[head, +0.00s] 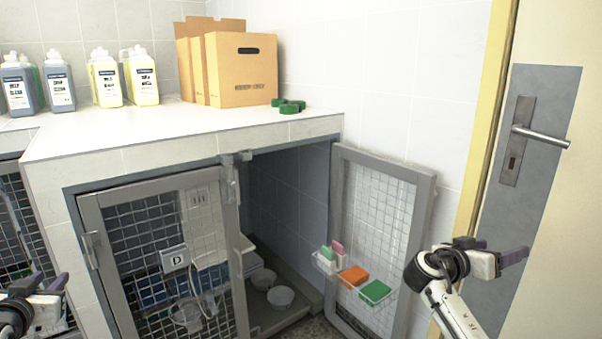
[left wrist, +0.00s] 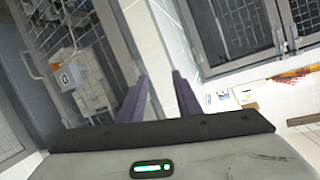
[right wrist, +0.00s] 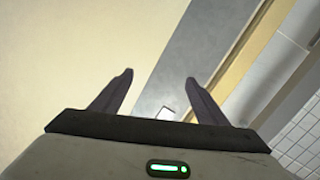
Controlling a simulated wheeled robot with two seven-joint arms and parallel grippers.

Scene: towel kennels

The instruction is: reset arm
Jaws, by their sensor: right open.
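My right gripper (head: 504,250) is at the right of the head view, in front of the door. In the right wrist view its two dark fingers (right wrist: 159,78) stand wide apart with nothing between them. My left gripper (head: 52,281) is at the lower left edge of the head view, in front of the kennel fronts. In the left wrist view its fingers (left wrist: 160,76) are apart, with a smaller gap and nothing held between them. Both grippers are in the air and appear clear of objects.
The kennel's right door (head: 425,205) stands open, with a small rack of coloured items (head: 353,275). Its left mesh door (head: 150,215) carries a "D" tag. Bowls (head: 281,296) are inside. Bottles (head: 104,78), a cardboard file box (head: 240,75) and green rolls (head: 290,107) stand on the counter.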

